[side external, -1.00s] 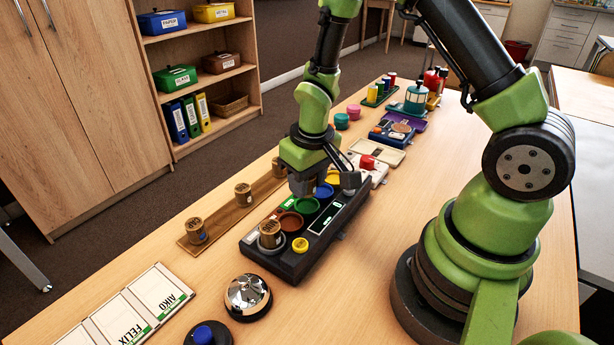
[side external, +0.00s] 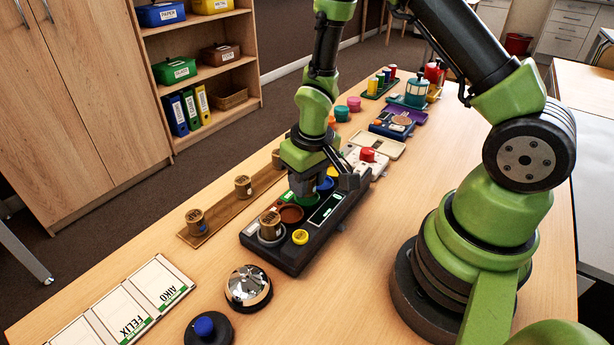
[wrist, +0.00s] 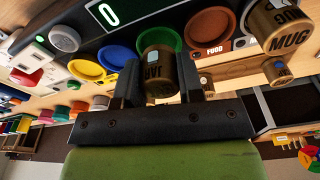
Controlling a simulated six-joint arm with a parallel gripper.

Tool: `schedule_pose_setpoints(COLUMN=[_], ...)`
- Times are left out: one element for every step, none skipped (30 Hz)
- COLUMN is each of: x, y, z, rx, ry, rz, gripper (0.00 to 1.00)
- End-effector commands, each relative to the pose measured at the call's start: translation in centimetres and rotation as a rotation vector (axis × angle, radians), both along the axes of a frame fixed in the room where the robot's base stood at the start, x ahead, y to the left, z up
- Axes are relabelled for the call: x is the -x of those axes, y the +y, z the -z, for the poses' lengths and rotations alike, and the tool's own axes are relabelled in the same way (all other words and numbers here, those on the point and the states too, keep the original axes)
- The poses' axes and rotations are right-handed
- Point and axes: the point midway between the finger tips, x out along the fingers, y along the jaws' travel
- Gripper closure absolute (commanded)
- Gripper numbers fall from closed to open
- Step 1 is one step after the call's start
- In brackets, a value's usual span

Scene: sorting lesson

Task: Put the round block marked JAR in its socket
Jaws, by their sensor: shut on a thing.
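My gripper (wrist: 160,88) is shut on the round brown block marked JAR (wrist: 157,72), seen between the two fingers in the wrist view. The block is in front of the green socket (wrist: 165,36) and overlaps it; whether it touches the socket floor I cannot tell. In the side view my gripper (side external: 310,186) is low over the green part of the black sorting tray (side external: 268,257), and its fingers mostly hide the block. A blue socket (wrist: 121,50) and a yellow socket (wrist: 86,69) lie to one side, and a brown socket (wrist: 208,27) marked FOOD to the other.
A block marked MUG (side external: 269,222) stands in the tray's end socket. A wooden strip (side external: 221,210) beside the tray holds several more round blocks. A desk bell (side external: 248,288) and a blue button (side external: 204,327) are near the front. Bare table lies right of the tray.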

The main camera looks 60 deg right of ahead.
Motion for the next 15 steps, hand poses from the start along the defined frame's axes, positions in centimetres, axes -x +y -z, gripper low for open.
schedule_pose_setpoints(x=[-0.01,-0.01,-0.01,-0.01,-0.01,-0.01,-0.01,-0.01,-0.01,-0.01,-0.01,-0.01,-0.01,-0.01,-0.01], y=[0.0,0.0,0.0,0.0,0.0,0.0,0.0,0.0,0.0,0.0,0.0,0.0,0.0,0.0,0.0], z=[0.01,0.01,0.0,0.0,0.0,0.0,0.0,0.0,0.0,0.0,-0.01,-0.01,-0.01,-0.01,-0.04], rx=[0.0,0.0,0.0,0.0,0.0,0.0,0.0,0.0,0.0,0.0,0.0,0.0,0.0,0.0,0.0], ry=[0.0,0.0,0.0,0.0,0.0,0.0,0.0,0.0,0.0,0.0,0.0,0.0,0.0,0.0,0.0], rz=[0.0,0.0,0.0,0.0,0.0,0.0,0.0,0.0,0.0,0.0,0.0,0.0,0.0,0.0,0.0], gripper=[0.88,0.88,0.88,0.88,0.88,0.63,0.56,0.55,0.55,0.55,0.55,0.55,0.55,0.55,0.55])
